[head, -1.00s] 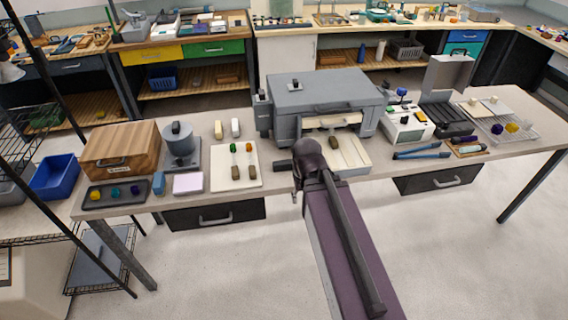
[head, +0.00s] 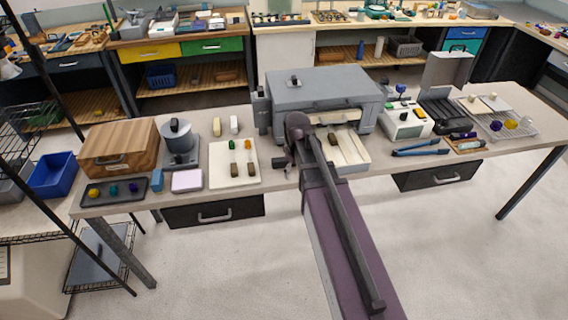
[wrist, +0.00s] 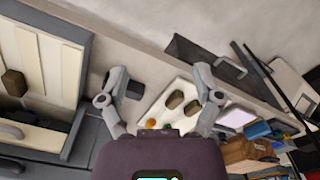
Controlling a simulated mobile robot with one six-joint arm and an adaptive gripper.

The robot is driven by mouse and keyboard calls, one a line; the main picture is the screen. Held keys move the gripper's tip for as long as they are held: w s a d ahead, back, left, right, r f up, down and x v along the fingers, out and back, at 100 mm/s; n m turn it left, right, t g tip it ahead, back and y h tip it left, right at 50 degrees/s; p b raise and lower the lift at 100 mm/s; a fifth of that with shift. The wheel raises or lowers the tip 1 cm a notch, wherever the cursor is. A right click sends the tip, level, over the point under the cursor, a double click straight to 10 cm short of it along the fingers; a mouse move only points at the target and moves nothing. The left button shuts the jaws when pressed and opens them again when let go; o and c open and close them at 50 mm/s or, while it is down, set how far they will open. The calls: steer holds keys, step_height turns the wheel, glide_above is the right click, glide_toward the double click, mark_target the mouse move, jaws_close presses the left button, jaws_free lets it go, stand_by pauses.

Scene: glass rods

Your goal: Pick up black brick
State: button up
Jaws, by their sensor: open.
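The black brick (head: 279,167) lies on the bench between the white board and the furnace tray, close beside the end of my arm. In the wrist view the black brick (wrist: 135,90) shows just inside the left finger, with its edge partly hidden by that finger. My gripper (wrist: 160,85) is open, its two fingers spread wide and nothing held between them. It is above the bench, over the gap between brick and white board. In the head view my arm hides most of the gripper.
The white board (head: 217,180) left of the brick holds two brown bricks (head: 235,172) and green- and orange-tipped rods. The grey furnace (head: 325,92) with its cream tray (head: 350,155) stands to the right. A pink pad (head: 187,180) lies farther left.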

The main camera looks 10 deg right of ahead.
mark_target(284, 161)
steer(key=w+n, duration=1.1)
steer(key=w, duration=0.7)
steer(key=shift+w+d+f+n+b, duration=0.15)
steer(key=shift+w+f+n+b, duration=0.2)
steer(key=shift+w+f+n, duration=0.05)
steer(key=shift+f, duration=0.15)
step_height(284, 161, down, 8)
steer(key=b, duration=0.8)
steer(key=shift+f+b, duration=0.2)
steer(key=shift+b, duration=0.1)
steer(key=shift+f, duration=0.1)
steer(key=shift+a+f+b, duration=0.2)
steer(key=shift+f+b, duration=2.3)
steer(key=shift+b, duration=0.1)
